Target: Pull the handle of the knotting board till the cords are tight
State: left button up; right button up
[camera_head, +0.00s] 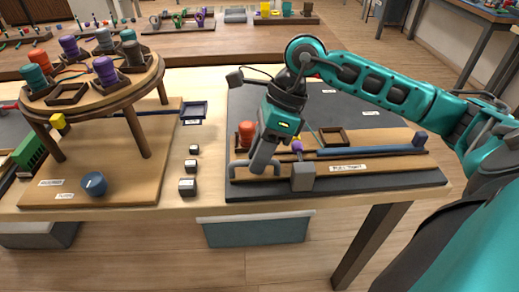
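The knotting board is a wooden board (385,163) on a dark mat, with a "PULL TIGHT" label (349,168) along its front. My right gripper (262,160) points down at the handle's left part. Its fingers overlap there, so contact and opening cannot be told. My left gripper is out of view. The cords are mostly hidden.
A round wooden braiding stand (98,101) with several coloured spools stands at the left. A blue knob (94,183) is at its base. Small grey weights (187,187) sit between stand and board. A blue-grey bin (257,231) is below the table's front edge.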

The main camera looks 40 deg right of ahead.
jog(key=shift+o, duration=0.6)
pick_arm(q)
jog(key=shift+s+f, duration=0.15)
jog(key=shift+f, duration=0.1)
pick_arm(e)
jog(key=shift+w+r, duration=0.1)
jog(key=shift+d+r, duration=0.2)
jog(key=shift+r, duration=0.05)
pick_arm(q)
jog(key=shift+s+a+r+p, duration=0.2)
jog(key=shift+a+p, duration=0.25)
jog(key=shift+p, duration=0.3)
pick_arm(e)
jog(key=v, duration=1.2)
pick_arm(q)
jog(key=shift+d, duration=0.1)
